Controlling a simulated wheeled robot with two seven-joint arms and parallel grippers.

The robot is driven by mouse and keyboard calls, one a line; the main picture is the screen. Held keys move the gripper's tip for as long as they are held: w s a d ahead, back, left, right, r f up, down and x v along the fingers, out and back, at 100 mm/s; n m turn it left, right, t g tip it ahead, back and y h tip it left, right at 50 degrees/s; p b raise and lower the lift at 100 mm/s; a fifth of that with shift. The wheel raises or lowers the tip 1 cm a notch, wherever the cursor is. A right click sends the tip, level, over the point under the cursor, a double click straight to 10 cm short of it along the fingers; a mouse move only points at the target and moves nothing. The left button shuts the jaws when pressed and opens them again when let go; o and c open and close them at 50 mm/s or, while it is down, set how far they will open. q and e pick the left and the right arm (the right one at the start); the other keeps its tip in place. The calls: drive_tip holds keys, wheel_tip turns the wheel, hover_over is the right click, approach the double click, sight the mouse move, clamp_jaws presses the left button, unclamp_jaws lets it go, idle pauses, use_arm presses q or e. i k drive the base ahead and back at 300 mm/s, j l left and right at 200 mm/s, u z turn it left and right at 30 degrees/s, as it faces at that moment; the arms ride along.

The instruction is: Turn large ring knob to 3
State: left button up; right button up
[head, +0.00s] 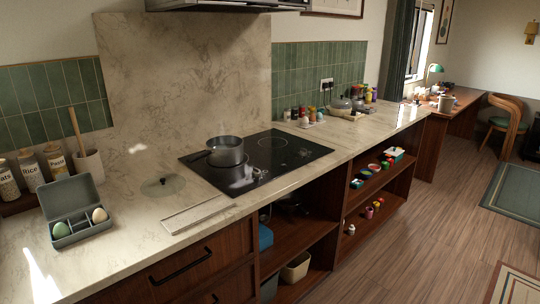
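A black cooktop (290,148) is set into the marble counter. A dark grey pot (227,150) with a handle pointing left stands on its left part. A ring outline (272,142) shows on the glass right of the pot. Small dark shapes that look like knobs (257,173) sit near the cooktop's front edge. They are too small to tell which is the large ring knob or what number it points to. Neither of my grippers is in view.
A glass lid (163,186) and a pale board (198,214) lie left of the cooktop. A grey box (76,210) with two eggs stands farther left, near jars (55,161) and a utensil crock (90,165). Several small bottles (303,114) stand behind right. The right counter front is clear.

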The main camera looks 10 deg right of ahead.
sight(255, 173)
drive_tip(key=i+l, duration=0.75)
